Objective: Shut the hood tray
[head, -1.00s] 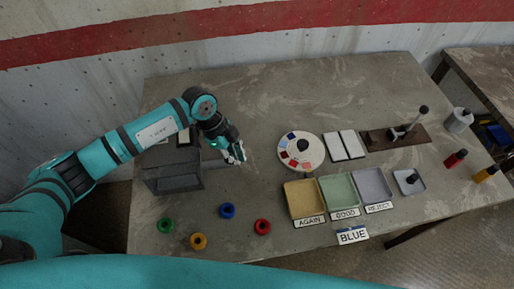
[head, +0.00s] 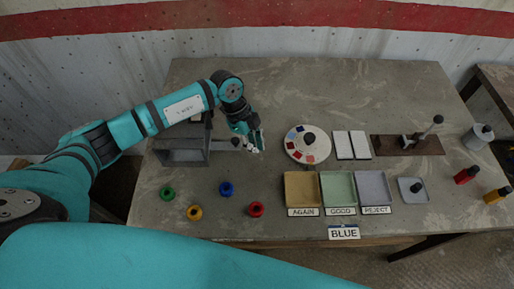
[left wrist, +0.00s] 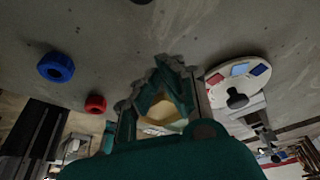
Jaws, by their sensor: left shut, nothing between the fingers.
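The hood is a dark grey box (head: 182,157) at the left of the table, with an open dark front. A short grey tray (head: 222,145) sticks out of its right side, with a dark knob (head: 235,141) at the outer end. My left gripper (head: 257,147) is shut and empty, just right of the knob and apart from it in the picture. In the left wrist view its closed fingers (left wrist: 163,75) point at the bare tabletop. My arm covers part of the hood's top. My right gripper is not in view.
A round colour palette (head: 307,144) stands close right of my gripper. Green, yellow, blue and red rings (head: 227,189) lie in front of the hood. Labelled trays (head: 302,203) stand front centre. The table behind my gripper is clear.

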